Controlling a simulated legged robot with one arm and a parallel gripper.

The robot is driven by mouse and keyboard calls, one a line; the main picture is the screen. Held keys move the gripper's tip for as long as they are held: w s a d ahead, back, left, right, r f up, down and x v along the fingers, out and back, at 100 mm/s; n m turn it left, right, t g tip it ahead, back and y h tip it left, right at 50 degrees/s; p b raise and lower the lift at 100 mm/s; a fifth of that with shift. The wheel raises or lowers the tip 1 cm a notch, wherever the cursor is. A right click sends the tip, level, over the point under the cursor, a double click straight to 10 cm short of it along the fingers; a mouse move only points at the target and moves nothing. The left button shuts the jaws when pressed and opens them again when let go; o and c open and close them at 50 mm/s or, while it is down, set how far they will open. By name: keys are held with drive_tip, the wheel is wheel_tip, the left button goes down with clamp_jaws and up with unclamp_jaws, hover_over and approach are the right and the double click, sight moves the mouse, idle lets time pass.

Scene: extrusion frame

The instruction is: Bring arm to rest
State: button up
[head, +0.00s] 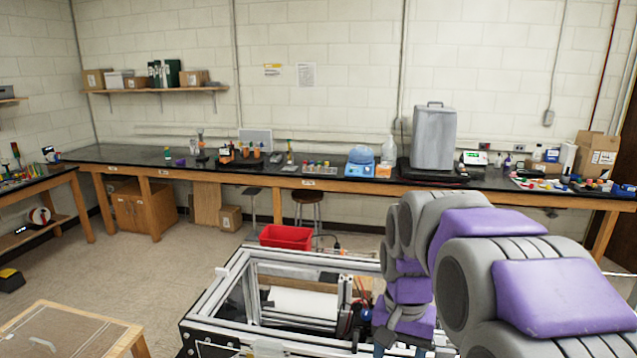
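My arm, grey with purple pads, reaches in from the lower right of the head view and bends down over the right side of the extrusion frame (222,283). The frame is a low structure of silver bars with a white cylinder (303,303) inside it. The end of my arm is low, near the frame's right part, among dark parts and wires. My gripper's fingers cannot be made out there, so I cannot see whether it holds anything.
A red bin (286,237) is at the frame's back edge. A wooden table (65,332) stands at the lower left. A long black-topped bench (330,182) with lab items runs along the back wall. A stool (308,197) stands before it. The floor between is mostly clear.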

drive_tip(key=s+f+n+b, duration=0.2)
drive_tip(key=s+f, duration=0.5)
drive_tip(key=s, duration=0.5)
drive_tip(key=s+f+n+b, duration=0.2)
drive_tip(key=s+f+b, duration=0.3)
drive_tip(key=s, duration=0.8)
wheel_tip(320, 180, down, 2)
drive_tip(key=shift+s+f+n+g, duration=0.1)
drive_tip(key=shift+s+n+g, duration=0.1)
drive_tip(key=shift+n+g, duration=0.1)
drive_tip(key=shift+d, duration=0.1)
idle(1.1)
